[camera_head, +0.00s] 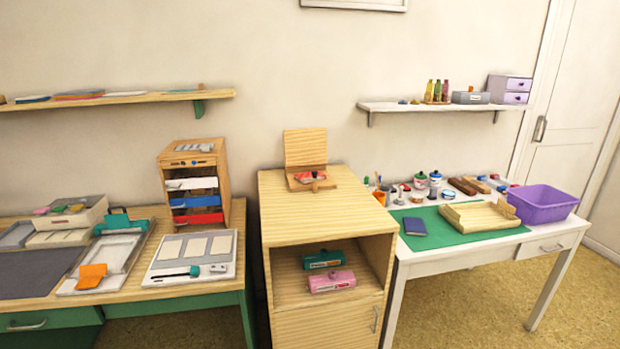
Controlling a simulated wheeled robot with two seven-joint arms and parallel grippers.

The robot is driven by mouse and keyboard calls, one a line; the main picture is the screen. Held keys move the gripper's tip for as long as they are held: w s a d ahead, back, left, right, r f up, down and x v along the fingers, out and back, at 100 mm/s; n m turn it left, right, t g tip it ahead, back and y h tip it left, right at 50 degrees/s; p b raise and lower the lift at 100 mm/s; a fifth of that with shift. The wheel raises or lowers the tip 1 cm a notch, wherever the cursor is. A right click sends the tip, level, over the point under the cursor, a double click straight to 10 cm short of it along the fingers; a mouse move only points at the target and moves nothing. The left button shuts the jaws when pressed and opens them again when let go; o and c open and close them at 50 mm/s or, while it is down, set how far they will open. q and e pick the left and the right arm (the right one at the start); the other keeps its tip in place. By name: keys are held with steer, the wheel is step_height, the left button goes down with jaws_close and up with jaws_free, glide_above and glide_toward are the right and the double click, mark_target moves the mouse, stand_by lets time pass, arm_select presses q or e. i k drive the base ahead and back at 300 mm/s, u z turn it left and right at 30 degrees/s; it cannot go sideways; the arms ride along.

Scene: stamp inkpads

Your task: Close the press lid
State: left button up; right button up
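A wooden press (308,180) stands on top of the wooden cabinet (330,212) in the middle of the view. Its lid (305,147) is raised upright at the back, so the press is open. A red item with a pale patch (308,176) lies on the press base, and a small wooden handle-like piece (322,186) sticks out at its front right. Neither of my grippers is in view, and nothing touches the press.
A small drawer unit (172,160) and several trays stand on the left desk. The right white table holds a green mat (465,240), a wooden tray (478,218), a purple bin (541,204) and several jars. The cabinet top in front of the press is clear.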

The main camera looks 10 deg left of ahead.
mark_target(302, 146)
steer(key=z, duration=0.1)
steer(key=i, duration=1.6)
steer(key=z, duration=0.35)
